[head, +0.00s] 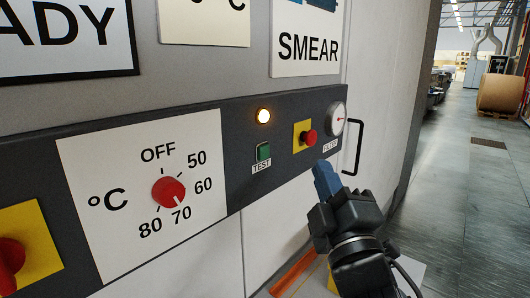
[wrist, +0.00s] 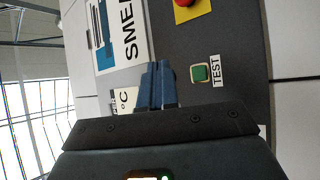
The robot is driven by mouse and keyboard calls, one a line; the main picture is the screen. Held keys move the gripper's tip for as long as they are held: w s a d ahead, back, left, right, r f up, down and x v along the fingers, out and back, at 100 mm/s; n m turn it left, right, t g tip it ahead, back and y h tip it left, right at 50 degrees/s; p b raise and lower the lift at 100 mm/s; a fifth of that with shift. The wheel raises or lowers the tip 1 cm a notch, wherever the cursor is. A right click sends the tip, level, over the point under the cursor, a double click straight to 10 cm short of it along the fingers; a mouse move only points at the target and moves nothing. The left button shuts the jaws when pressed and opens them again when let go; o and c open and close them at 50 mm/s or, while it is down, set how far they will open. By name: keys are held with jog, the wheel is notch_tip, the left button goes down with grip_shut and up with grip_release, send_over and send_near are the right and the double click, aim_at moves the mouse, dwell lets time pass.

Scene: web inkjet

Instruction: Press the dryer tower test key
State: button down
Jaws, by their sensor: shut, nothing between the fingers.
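The test key is a small green square button (head: 263,152) on the dark panel strip of the dryer tower, with a TEST label under it. It also shows in the wrist view (wrist: 200,73), right of the fingertips. My gripper (head: 326,178) is shut and empty, its blue fingers together, below and to the right of the key in the head view. In the wrist view the shut fingertips (wrist: 158,72) are apart from the key in the picture. Whether they touch the panel I cannot tell.
An amber lamp (head: 263,116) glows above the key. A red button on a yellow plate (head: 309,138), a round gauge (head: 336,118) and a black handle (head: 355,146) are to the right. A red temperature dial (head: 168,192) is left, pointing near 70. An open aisle (head: 470,190) lies at right.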

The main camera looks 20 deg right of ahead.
aim_at(264, 152)
jog(key=shift+w, duration=0.1)
jog(key=w+a+b, duration=0.5)
jog(key=w, duration=0.2)
dwell(0.4)
jog(key=shift+w, duration=0.15)
dwell(1.8)
jog(key=shift+w+a, duration=0.2)
jog(key=shift+w, duration=0.05)
jog(key=shift+w+a+b, duration=0.2)
jog(key=shift+w+b, duration=0.15)
jog(key=shift+b, duration=0.1)
dwell(0.7)
jog(key=shift+s, duration=0.1)
jog(key=shift+s+d+p, duration=0.45)
jog(key=shift+s, duration=0.2)
